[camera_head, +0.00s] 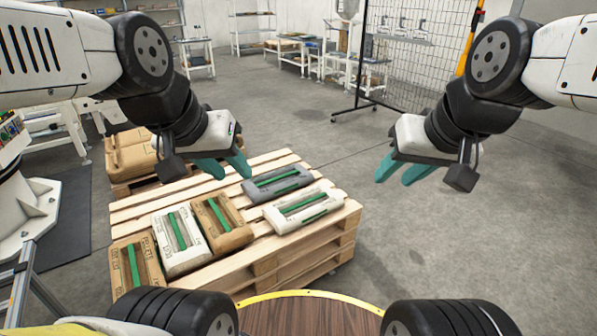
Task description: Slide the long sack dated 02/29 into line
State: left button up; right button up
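Several sacks with green strips lie flat on a stack of wooden pallets (262,250). A brown sack (122,283) is at the near left, then a white sack (193,258) and another brown sack (236,238). A grey sack (263,193) lies farther back, and a second white sack (283,222) lies at the right, both turned crosswise to the others. Printed dates are too small to read, so I cannot tell which is 02/29. My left gripper (233,174) is open and empty above the pallet, behind the grey sack. My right gripper (394,180) is open and empty, right of the pallet.
A round wooden top with a yellow rim (300,293) is at the near edge. A wire-mesh partition (420,50) and work tables (355,72) stand at the back. The floor to the right is clear.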

aim_at(134, 261)
jog(key=u, duration=1.7)
